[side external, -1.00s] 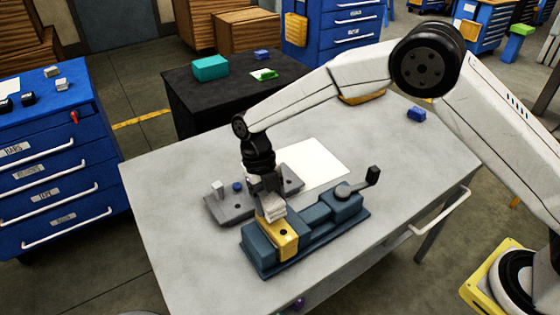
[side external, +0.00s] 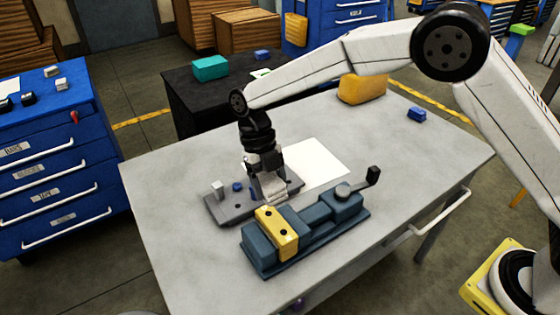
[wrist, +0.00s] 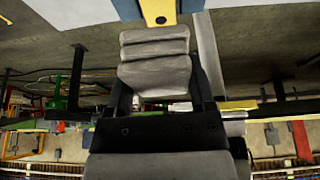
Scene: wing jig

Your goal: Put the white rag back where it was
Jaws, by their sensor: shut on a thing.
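A flat white sheet (side external: 318,162), which looks like the white rag, lies on the grey table behind my gripper. My gripper (side external: 271,198) points down, with pale fingertips, just behind the yellow block (side external: 276,233) on the blue-green vise. It is shut; a small purple-blue bit (side external: 254,192) shows at the left of the fingertips, but the held thing is mostly hidden. In the wrist view my pale ridged gripper (wrist: 155,50) fills the middle, and the yellow block (wrist: 160,12) with a dark hole shows at the top edge.
The vise (side external: 315,220) has a crank handle at its right. A grey plate (side external: 225,207) with a pale post (side external: 217,189) and a blue peg (side external: 237,187) lies left of my gripper. A yellow bin (side external: 362,88) and a blue block (side external: 416,114) sit far back. The table's front left is clear.

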